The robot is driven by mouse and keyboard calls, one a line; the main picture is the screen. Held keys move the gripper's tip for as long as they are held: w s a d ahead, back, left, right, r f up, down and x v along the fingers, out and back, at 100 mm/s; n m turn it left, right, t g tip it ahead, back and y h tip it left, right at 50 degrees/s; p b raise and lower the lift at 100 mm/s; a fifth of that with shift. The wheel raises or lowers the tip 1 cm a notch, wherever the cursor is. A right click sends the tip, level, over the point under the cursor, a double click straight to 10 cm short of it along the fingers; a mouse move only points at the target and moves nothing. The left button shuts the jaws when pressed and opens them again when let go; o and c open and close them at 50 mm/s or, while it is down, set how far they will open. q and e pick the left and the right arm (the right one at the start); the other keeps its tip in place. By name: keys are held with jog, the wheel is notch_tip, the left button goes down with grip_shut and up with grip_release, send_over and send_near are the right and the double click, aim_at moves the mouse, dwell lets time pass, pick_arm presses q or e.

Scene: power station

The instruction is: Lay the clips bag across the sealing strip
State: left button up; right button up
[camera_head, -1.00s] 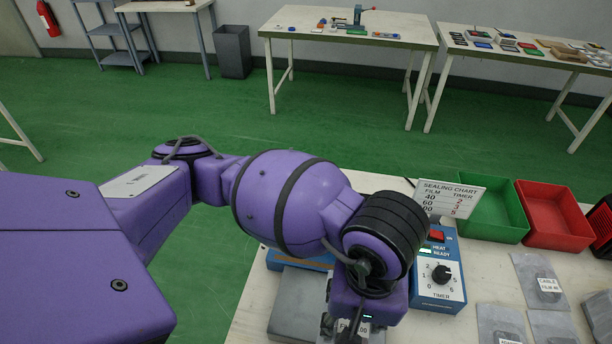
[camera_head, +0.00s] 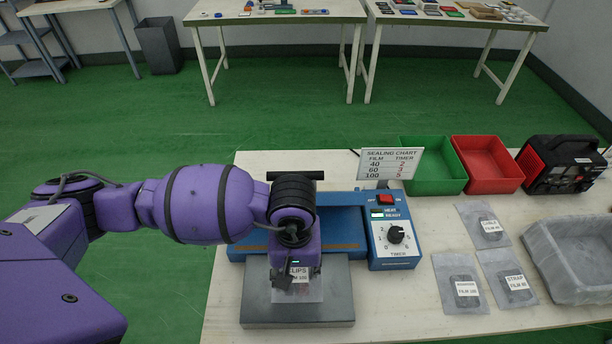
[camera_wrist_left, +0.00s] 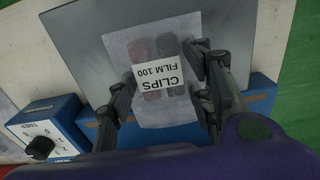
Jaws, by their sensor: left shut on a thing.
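The clips bag (camera_head: 309,290) is a clear pouch with a white label reading CLIPS FILM 100. My left gripper (camera_head: 292,275) is shut on it, over the sealer's grey plate (camera_head: 335,308). The bag also shows in the left wrist view (camera_wrist_left: 148,105), between the two dark fingers of the gripper (camera_wrist_left: 165,68), with the grey plate behind it. The blue heat sealer (camera_head: 345,228) lies behind the plate, with a black handle bar (camera_head: 296,175) at its back. My right gripper is out of view.
The timer box (camera_head: 394,246) is at the sealer's right, below the sealing chart (camera_head: 390,164). More labelled bags (camera_head: 462,284) lie to the right, beside a grey tray (camera_head: 570,288). Green (camera_head: 432,185) and red (camera_head: 487,183) bins and a black-and-red device (camera_head: 560,165) stand behind.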

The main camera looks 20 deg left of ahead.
aim_at(297, 273)
pick_arm(q)
jog(key=shift+f, duration=0.1)
jog(key=o, duration=1.2)
jog(key=shift+c, duration=0.2)
notch_tip(297, 273, up, 12)
jog(key=shift+r, duration=0.25)
jog(key=shift+f, duration=0.15)
